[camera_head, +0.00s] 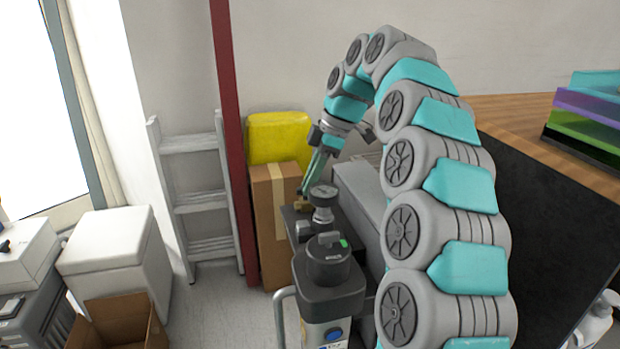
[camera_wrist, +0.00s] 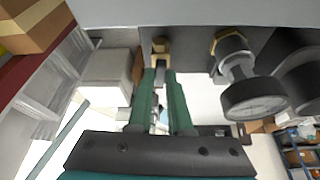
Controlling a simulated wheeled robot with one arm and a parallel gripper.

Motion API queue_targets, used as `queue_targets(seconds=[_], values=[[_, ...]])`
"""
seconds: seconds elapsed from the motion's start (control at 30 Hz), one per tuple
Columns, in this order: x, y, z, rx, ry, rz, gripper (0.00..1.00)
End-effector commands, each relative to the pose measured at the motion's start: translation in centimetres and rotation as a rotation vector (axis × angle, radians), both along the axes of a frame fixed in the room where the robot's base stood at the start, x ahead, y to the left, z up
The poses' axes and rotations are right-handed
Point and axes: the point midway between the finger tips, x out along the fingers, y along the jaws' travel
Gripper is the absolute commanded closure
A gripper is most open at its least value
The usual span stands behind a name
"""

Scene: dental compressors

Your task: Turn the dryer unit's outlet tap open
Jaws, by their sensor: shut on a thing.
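The outlet tap is a small brass fitting (camera_head: 299,205) low on the far side of the dark-topped unit in the head view. In the wrist view the brass tap (camera_wrist: 160,46) sticks out from a grey surface at top centre. My gripper (camera_wrist: 161,72) reaches it with both green fingers nearly parallel and is shut on the tap. The fingertips hide part of the tap, so its exact turn cannot be told. In the head view my gripper (camera_head: 304,190) points down at the tap from behind. A round gauge (camera_wrist: 254,98) on a brass fitting sits right of the fingers.
A black-topped unit (camera_head: 328,293) with a knob stands in front, and a dark gauge (camera_head: 323,194) rises beside the tap. A cardboard box (camera_head: 275,225) with a yellow case (camera_head: 280,138) stands close behind left. A ladder (camera_head: 192,200) leans at the wall.

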Motion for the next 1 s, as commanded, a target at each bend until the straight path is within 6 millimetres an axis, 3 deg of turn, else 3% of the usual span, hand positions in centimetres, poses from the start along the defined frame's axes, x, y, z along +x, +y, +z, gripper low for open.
queue_targets(seconds=[0.3, 0.87, 0.9, 1.0], values=[[0.23, 0.01, 0.04, 0.001, -0.001, 0.123, 1.00], [0.22, 0.05, 0.04, 0.000, -0.003, 0.150, 1.00], [0.22, 0.05, 0.04, 0.000, -0.003, 0.150, 0.79], [0.20, 0.04, 0.04, 0.000, -0.002, 0.151, 0.68]])
